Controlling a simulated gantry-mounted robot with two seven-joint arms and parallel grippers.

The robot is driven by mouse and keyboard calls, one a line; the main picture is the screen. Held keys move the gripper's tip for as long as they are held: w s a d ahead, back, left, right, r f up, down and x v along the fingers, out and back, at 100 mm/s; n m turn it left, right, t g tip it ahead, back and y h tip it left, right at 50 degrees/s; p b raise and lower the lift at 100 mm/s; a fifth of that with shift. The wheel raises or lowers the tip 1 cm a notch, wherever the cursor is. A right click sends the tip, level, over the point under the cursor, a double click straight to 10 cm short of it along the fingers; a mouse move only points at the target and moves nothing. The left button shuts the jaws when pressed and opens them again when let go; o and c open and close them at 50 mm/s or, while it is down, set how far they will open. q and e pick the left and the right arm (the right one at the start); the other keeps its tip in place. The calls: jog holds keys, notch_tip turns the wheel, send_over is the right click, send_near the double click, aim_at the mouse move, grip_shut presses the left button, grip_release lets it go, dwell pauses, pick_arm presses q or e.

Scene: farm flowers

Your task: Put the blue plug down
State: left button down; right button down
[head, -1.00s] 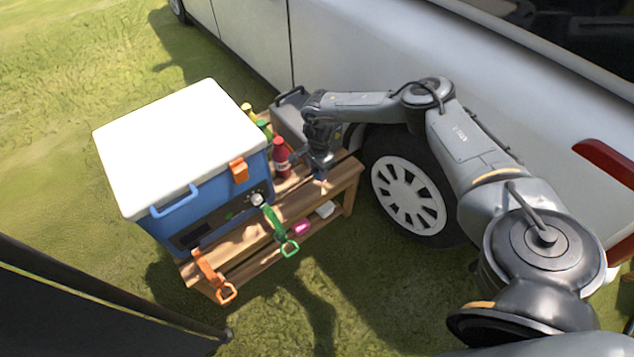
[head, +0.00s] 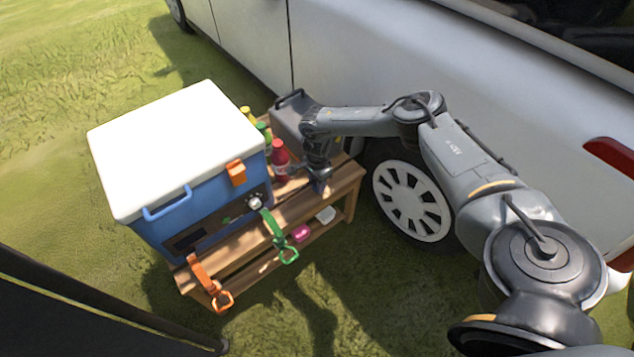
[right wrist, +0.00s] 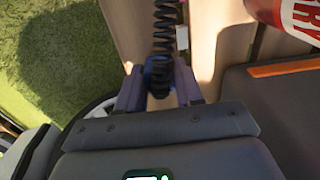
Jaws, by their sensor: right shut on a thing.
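The blue plug (right wrist: 158,68) is between the fingers of my right gripper (right wrist: 159,90) in the right wrist view. The plug is hardly visible there. I cannot tell whether the plug touches the bench top. My left gripper is not in view.
A blue cooler with a white lid (head: 178,140) stands on the bench's left part. A red bottle (head: 280,160) and a grey box (head: 288,116) are close to my gripper. Green (head: 277,235) and orange (head: 208,283) straps hang at the front. A white car (head: 390,60) stands behind.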

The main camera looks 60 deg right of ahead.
jog(key=shift+f, duration=0.45)
jog(key=c, duration=0.7)
grip_release()
jog(key=shift+c, duration=0.2)
jog(key=shift+r, duration=0.1)
